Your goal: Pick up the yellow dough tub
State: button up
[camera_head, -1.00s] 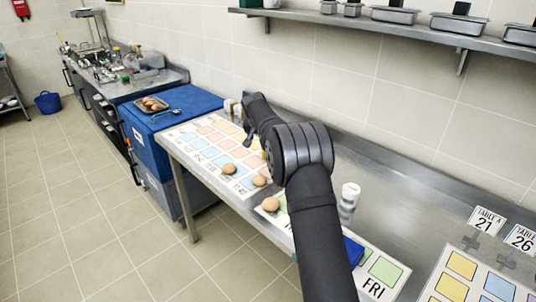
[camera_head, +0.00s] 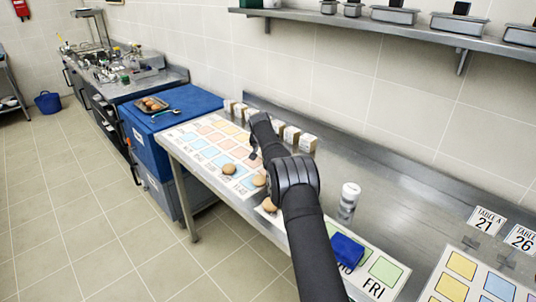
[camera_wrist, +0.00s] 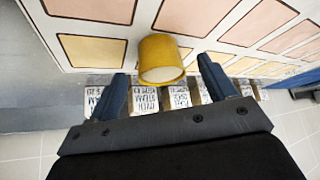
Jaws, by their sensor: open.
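The yellow dough tub (camera_wrist: 162,58) shows in the wrist view, on the chart of coloured squares (camera_wrist: 195,33). It lies ahead of my gripper (camera_wrist: 163,72), roughly between the two fingers in the picture. The fingers are apart, and I see no contact with the tub. In the head view my gripper (camera_head: 252,153) is low over the chart, partly behind my arm. I cannot make out the tub in the head view; my arm seems to hide it.
Small labelled boxes (camera_head: 292,135) stand along the back of the steel table. Round tan pieces (camera_head: 229,169) lie on the chart's front edge. A white-capped shaker (camera_head: 348,200) and a blue item (camera_head: 347,250) stand right of my arm. A blue chest (camera_head: 185,103) adjoins the table's left end.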

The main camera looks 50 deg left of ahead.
jog(key=shift+x, duration=1.2)
jog(key=shift+c, duration=0.3)
jog(key=c, duration=1)
jog(key=shift+c, duration=0.2)
jog(key=shift+r, duration=0.2)
